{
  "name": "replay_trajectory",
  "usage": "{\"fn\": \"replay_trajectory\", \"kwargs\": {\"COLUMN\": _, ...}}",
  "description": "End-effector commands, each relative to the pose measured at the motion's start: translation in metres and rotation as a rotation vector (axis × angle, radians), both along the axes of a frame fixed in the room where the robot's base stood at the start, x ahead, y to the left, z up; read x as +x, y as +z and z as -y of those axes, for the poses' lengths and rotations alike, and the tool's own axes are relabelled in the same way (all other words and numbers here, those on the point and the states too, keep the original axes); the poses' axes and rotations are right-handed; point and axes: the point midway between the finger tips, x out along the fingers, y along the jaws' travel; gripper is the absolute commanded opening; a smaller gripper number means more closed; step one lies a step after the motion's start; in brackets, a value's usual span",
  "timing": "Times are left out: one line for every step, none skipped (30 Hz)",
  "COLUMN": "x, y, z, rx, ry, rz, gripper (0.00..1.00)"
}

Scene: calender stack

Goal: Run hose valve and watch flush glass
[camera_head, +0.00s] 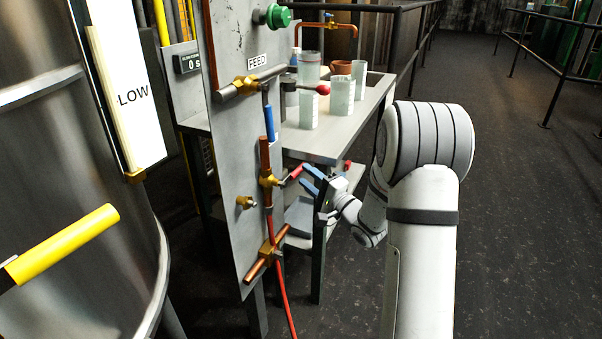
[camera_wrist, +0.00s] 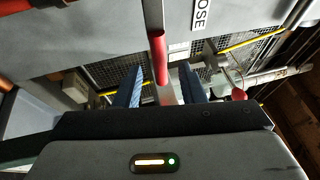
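The hose valve has a red lever handle (camera_head: 293,173) on a brass body (camera_head: 268,181) on the grey panel's copper pipe. A red hose (camera_head: 283,300) hangs below it. In the wrist view the red handle (camera_wrist: 160,58) lies in line with the gap between my two blue fingers, beside a label of which "OSE" shows. My gripper (camera_head: 308,178) is open, just right of the handle; it also shows in the wrist view (camera_wrist: 162,82). No contact with the handle is visible. Several pale glasses (camera_head: 341,97) stand on the table; I cannot tell which one is the flush glass.
The grey panel (camera_head: 232,170) carries a FEED label, a blue lever (camera_head: 269,123) and a green knob (camera_head: 277,16). The table (camera_head: 333,146) stands behind my gripper. A steel tank (camera_head: 75,200) with a yellow handle (camera_head: 62,244) is at left.

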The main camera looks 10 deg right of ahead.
Motion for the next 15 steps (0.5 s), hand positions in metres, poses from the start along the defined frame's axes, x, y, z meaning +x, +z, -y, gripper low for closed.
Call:
{"fn": "replay_trajectory", "kwargs": {"x": 0.007, "y": -0.001, "z": -0.006, "rx": -0.002, "ry": 0.003, "rz": 0.002, "gripper": 0.36}}
{"fn": "replay_trajectory", "kwargs": {"x": 0.011, "y": 0.001, "z": -0.008, "rx": 0.0, "ry": 0.002, "rz": 0.003, "gripper": 0.36}}
{"fn": "replay_trajectory", "kwargs": {"x": 0.016, "y": 0.001, "z": -0.011, "rx": 0.0, "ry": 0.001, "rz": 0.002, "gripper": 0.36}}
{"fn": "replay_trajectory", "kwargs": {"x": 0.02, "y": 0.002, "z": -0.013, "rx": -0.002, "ry": 0.001, "rz": 0.001, "gripper": 0.36}}
{"fn": "replay_trajectory", "kwargs": {"x": 0.022, "y": 0.003, "z": -0.015, "rx": -0.001, "ry": 0.002, "rz": 0.002, "gripper": 0.36}}
{"fn": "replay_trajectory", "kwargs": {"x": 0.026, "y": 0.004, "z": -0.016, "rx": -0.002, "ry": 0.001, "rz": 0.001, "gripper": 0.36}}
{"fn": "replay_trajectory", "kwargs": {"x": 0.028, "y": 0.005, "z": -0.017, "rx": -0.002, "ry": 0.0, "rz": 0.0, "gripper": 0.36}}
{"fn": "replay_trajectory", "kwargs": {"x": 0.03, "y": 0.005, "z": -0.018, "rx": -0.002, "ry": -0.001, "rz": 0.0, "gripper": 0.36}}
{"fn": "replay_trajectory", "kwargs": {"x": 0.032, "y": 0.006, "z": -0.019, "rx": -0.001, "ry": -0.002, "rz": 0.0, "gripper": 0.36}}
{"fn": "replay_trajectory", "kwargs": {"x": 0.033, "y": 0.007, "z": -0.02, "rx": -0.001, "ry": -0.002, "rz": 0.0, "gripper": 0.36}}
{"fn": "replay_trajectory", "kwargs": {"x": 0.033, "y": 0.007, "z": -0.02, "rx": -0.001, "ry": -0.002, "rz": 0.0, "gripper": 0.36}}
{"fn": "replay_trajectory", "kwargs": {"x": 0.034, "y": 0.007, "z": -0.02, "rx": 0.0, "ry": -0.002, "rz": 0.0, "gripper": 0.36}}
{"fn": "replay_trajectory", "kwargs": {"x": 0.034, "y": 0.007, "z": -0.02, "rx": 0.0, "ry": -0.003, "rz": -0.001, "gripper": 0.36}}
{"fn": "replay_trajectory", "kwargs": {"x": 0.034, "y": 0.008, "z": -0.02, "rx": 0.0, "ry": -0.003, "rz": -0.001, "gripper": 0.36}}
{"fn": "replay_trajectory", "kwargs": {"x": 0.034, "y": 0.008, "z": -0.02, "rx": 0.0, "ry": -0.003, "rz": -0.001, "gripper": 0.36}}
